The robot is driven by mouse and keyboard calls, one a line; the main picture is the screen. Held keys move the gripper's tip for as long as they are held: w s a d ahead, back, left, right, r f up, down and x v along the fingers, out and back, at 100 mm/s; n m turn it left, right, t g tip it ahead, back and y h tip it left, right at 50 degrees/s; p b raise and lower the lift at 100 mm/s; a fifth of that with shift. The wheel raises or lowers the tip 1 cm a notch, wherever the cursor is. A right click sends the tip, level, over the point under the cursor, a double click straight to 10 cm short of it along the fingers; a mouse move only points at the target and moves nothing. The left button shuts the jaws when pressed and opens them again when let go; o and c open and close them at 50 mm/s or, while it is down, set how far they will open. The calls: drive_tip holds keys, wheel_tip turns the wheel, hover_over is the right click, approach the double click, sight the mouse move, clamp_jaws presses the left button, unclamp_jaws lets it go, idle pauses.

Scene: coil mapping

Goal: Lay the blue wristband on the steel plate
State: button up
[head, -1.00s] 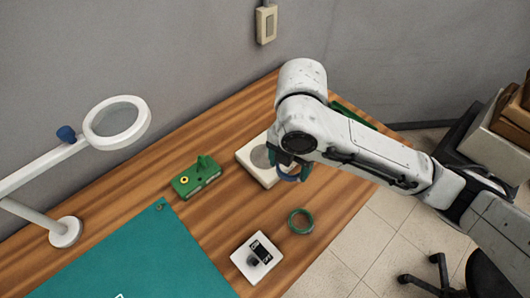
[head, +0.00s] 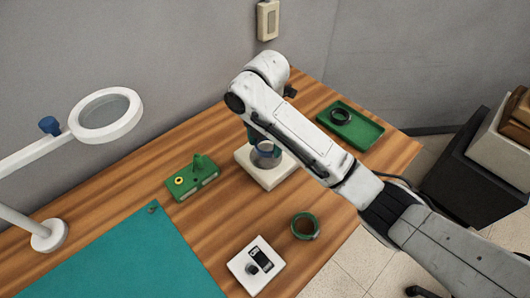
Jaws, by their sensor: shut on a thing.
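The blue wristband (head: 265,149) is a small ring, partly hidden by my gripper and arm. My gripper (head: 264,143), with green fingers, points down and is shut on the wristband. The steel plate (head: 268,162) looks like a grey disc on top of a pale square block (head: 266,180). The wristband is over the plate in the head view. I cannot tell whether it touches the plate or hangs just above it.
A green ring (head: 305,226) and a white box with a dark display (head: 256,265) are in front. A green device (head: 192,178) stands left of the block. A green tray (head: 366,134) with a black ring (head: 340,116) is behind right. A magnifier lamp (head: 105,114) and teal mat (head: 125,260) are left.

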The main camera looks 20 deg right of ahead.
sight(265, 149)
drive_tip(key=shift+w+f, duration=0.2)
drive_tip(key=shift+f, duration=0.3)
drive_tip(key=shift+f+p, duration=0.45)
drive_tip(key=shift+f, duration=0.75)
drive_tip(key=shift+f, duration=0.15)
drive_tip(key=o, duration=1)
wheel_tip(265, 149, up, 12)
drive_tip(key=p, duration=0.2)
drive_tip(key=shift+p, duration=0.4)
